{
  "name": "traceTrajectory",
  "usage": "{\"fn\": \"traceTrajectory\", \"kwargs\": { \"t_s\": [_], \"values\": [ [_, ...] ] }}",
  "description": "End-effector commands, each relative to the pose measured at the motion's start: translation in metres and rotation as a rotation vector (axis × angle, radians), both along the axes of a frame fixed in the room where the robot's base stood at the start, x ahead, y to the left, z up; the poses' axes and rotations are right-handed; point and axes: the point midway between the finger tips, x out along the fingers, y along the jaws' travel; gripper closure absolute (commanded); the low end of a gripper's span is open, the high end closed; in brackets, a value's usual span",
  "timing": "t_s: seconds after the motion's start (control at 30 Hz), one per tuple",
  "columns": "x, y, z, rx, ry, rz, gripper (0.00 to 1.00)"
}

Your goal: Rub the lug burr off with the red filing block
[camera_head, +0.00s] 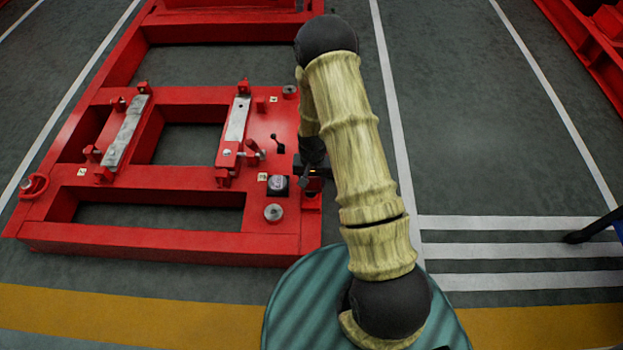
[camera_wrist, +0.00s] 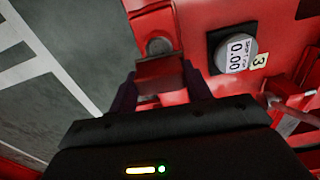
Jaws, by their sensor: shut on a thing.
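My gripper (camera_wrist: 160,88) is shut on the red filing block (camera_wrist: 160,72) in the wrist view, with one dark finger on each side of it. Just beyond the block is a red lug (camera_wrist: 146,22) at the frame's edge, with a rounded grey piece (camera_wrist: 158,46) on it. The block is close to this piece; I cannot tell whether they touch. No burr can be made out clearly. In the head view my gripper (camera_head: 314,176) is at the right side of the red frame, partly hidden by my arm.
A round gauge reading 0.00 (camera_wrist: 238,52) stands on the red frame (camera_head: 170,240), right of the block in the wrist view, beside a label marked 3 (camera_wrist: 259,60). A small lever (camera_head: 277,142) stands nearby. Grey floor (camera_head: 455,120) right of the frame is clear.

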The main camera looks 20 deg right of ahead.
Motion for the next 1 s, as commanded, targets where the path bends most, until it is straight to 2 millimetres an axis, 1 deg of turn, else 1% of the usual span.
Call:
{"fn": "traceTrajectory", "kwargs": {
  "t_s": [0.03, 0.2, 0.57, 0.8, 1.0],
  "values": [
    [-0.006, -0.001, -0.001, -0.002, 0.011, -0.002, 0.69],
    [-0.012, 0.002, 0.000, -0.002, 0.012, -0.001, 0.69],
    [-0.013, 0.003, 0.000, 0.000, 0.011, 0.000, 0.69],
    [-0.021, 0.006, 0.003, 0.000, 0.009, 0.001, 0.69],
    [-0.022, 0.006, 0.002, -0.001, 0.007, 0.000, 0.69]
  ]
}}
